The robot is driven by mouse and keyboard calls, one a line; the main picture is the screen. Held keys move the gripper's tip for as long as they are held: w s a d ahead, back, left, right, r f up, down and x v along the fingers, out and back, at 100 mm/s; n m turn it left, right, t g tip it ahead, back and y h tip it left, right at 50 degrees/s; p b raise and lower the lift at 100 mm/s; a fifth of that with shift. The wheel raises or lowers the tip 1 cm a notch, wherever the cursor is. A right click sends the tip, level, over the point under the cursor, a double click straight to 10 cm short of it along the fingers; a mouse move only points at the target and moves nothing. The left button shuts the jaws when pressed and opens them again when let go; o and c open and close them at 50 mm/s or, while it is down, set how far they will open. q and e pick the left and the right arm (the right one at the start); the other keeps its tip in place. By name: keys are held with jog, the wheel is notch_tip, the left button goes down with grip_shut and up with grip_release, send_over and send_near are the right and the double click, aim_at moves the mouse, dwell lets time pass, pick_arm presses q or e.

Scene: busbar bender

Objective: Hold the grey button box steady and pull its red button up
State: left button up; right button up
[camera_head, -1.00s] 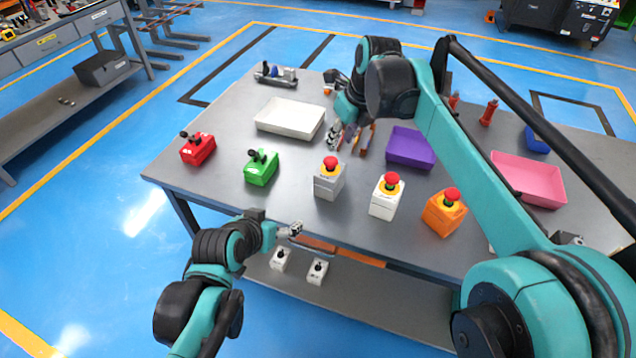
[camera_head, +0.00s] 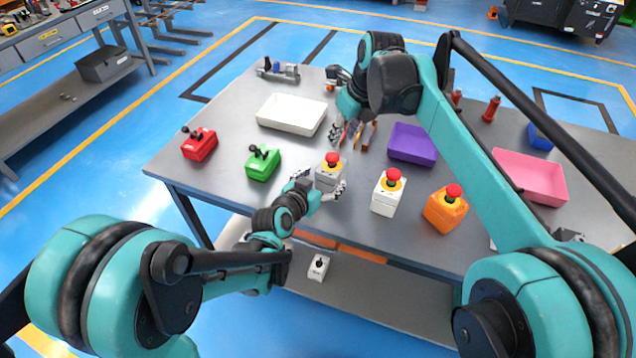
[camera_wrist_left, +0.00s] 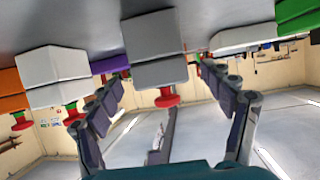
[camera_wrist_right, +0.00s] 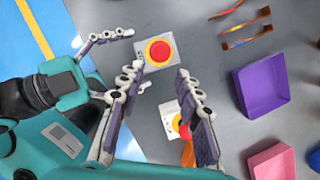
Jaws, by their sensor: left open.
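The grey button box (camera_head: 328,178) stands near the table's front edge, its red button (camera_head: 332,158) on a yellow ring on top. My left gripper (camera_head: 320,182) is open at the box's front, one finger toward each side. In the left wrist view the grey box (camera_wrist_left: 155,48) appears upside down between the spread fingers, with gaps visible. My right gripper (camera_head: 347,134) is above and behind the box, open and empty. In the right wrist view the red button (camera_wrist_right: 158,51) lies beyond and between its fingertips, apart from them.
A white box (camera_head: 388,193) and an orange box (camera_head: 445,209) with red buttons stand right of it. A green box (camera_head: 262,166) and a red box (camera_head: 199,145) stand left. A white tray (camera_head: 291,114), a purple bin (camera_head: 413,144) and a pink bin (camera_head: 530,177) lie around.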

pick_arm(q)
jog(key=shift+x, duration=2.15)
